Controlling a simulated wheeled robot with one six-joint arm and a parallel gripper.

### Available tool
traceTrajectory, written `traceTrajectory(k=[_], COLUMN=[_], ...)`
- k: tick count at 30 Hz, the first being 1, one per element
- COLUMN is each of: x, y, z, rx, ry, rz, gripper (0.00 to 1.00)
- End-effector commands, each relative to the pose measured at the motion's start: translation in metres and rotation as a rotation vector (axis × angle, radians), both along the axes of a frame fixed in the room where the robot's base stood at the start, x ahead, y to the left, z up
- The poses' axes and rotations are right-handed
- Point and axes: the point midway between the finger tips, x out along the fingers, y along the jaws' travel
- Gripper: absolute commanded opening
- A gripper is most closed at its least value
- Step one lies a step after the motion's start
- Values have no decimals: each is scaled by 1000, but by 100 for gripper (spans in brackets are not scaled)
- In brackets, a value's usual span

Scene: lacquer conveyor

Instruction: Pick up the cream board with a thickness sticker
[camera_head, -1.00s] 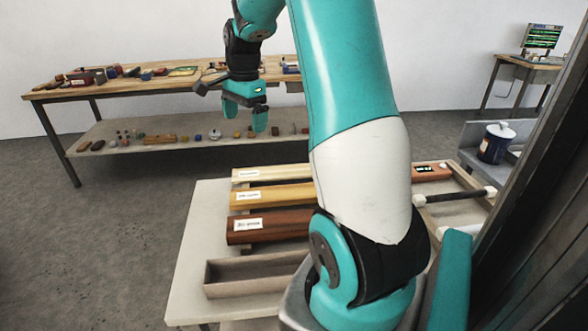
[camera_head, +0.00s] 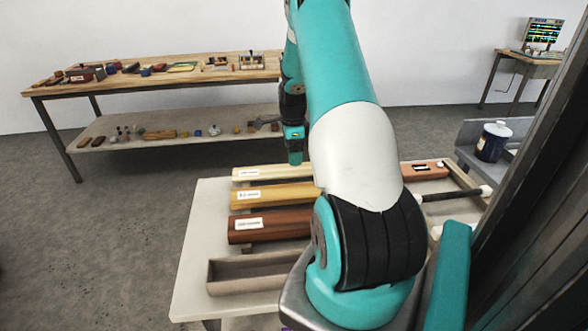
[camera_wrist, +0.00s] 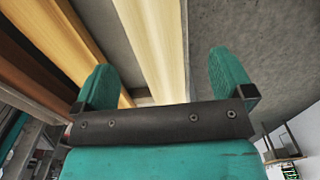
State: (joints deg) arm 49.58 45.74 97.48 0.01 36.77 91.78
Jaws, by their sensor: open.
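The cream board (camera_head: 262,172) is the farthest of three long boards on the pale table, with a white sticker near its left end. In the wrist view the cream board (camera_wrist: 155,45) runs between the two fingers of my open gripper (camera_wrist: 168,80), with nothing held. In the head view my gripper (camera_head: 294,158) hangs over the far side of the table near the cream board, and my arm hides the board's right part. Whether the fingers reach down beside the board cannot be told.
A yellow board (camera_head: 285,194) and a red-brown board (camera_head: 272,229) lie nearer, each with a sticker. An empty trough (camera_head: 245,286) is in front. A reddish block (camera_head: 428,171), a dark roller (camera_head: 450,195) and a blue can (camera_head: 493,143) stand right. A cluttered workbench (camera_head: 150,83) is behind.

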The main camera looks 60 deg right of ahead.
Motion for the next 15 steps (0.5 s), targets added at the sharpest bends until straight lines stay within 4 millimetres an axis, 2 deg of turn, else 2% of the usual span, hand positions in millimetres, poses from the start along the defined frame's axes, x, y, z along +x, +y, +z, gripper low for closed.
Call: traceTrajectory(k=[4, 10, 15], x=[-3, -6, -6], y=[2, 3, 3], z=[-13, -43, -53], rx=[4, 3, 0], ry=[3, 2, 0], rz=[0, 1, 0], gripper=[99, 99, 99])
